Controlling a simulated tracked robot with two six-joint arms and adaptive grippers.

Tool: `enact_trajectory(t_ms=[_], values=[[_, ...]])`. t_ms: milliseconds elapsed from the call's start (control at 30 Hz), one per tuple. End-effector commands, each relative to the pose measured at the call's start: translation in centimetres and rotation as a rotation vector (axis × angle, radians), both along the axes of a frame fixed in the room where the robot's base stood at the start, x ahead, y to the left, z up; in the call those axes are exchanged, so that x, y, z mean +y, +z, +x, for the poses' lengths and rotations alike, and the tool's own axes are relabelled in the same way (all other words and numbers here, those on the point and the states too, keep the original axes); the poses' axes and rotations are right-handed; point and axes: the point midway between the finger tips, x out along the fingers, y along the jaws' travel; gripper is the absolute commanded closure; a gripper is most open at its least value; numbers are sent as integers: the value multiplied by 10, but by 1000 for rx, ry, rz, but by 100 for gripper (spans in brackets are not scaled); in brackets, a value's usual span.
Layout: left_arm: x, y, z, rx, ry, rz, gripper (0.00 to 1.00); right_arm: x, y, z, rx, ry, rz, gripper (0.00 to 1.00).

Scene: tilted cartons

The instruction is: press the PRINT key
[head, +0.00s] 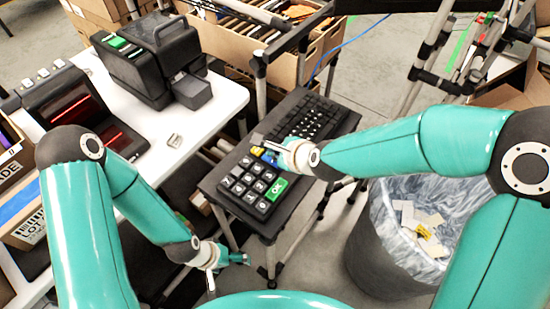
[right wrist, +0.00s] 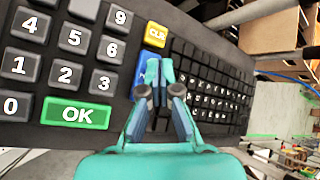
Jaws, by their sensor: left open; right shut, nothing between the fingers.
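The dark keyboard unit (head: 240,209) stands on a small stand, with grey number keys, a green OK key (right wrist: 77,112), a yellow CLR key (right wrist: 156,35) and a blue key (right wrist: 142,74). The blue key's label is mostly hidden by my gripper, and I read no PRINT label on any key. My right gripper (right wrist: 161,78) is shut and empty, its tips over the blue key's edge; whether they touch cannot be told. In the head view my right gripper (head: 272,148) covers part of the keys. My left gripper (head: 241,259) is open and empty, low beside the stand.
A black printer (head: 150,60) with a green button (head: 116,42) stands on the white table (head: 217,112), near a scanner with red lines (head: 75,108). A lined bin (head: 390,240) with scraps stands at the right. Cartons (head: 225,42) are behind.

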Motion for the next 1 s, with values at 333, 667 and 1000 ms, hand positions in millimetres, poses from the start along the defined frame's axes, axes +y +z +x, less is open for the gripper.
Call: enact_trajectory(t_ms=[333, 667, 1000], values=[[0, 0, 0, 0, 0, 0, 9, 1, 0, 0, 0, 1, -1, 100], [0, -5, 0, 0, 0, 0, 9, 1, -4, 0, 1, 1, 1, 100], [0, -11, 0, 0, 0, 0, 9, 1, -7, 1, 0, 2, 0, 100]])
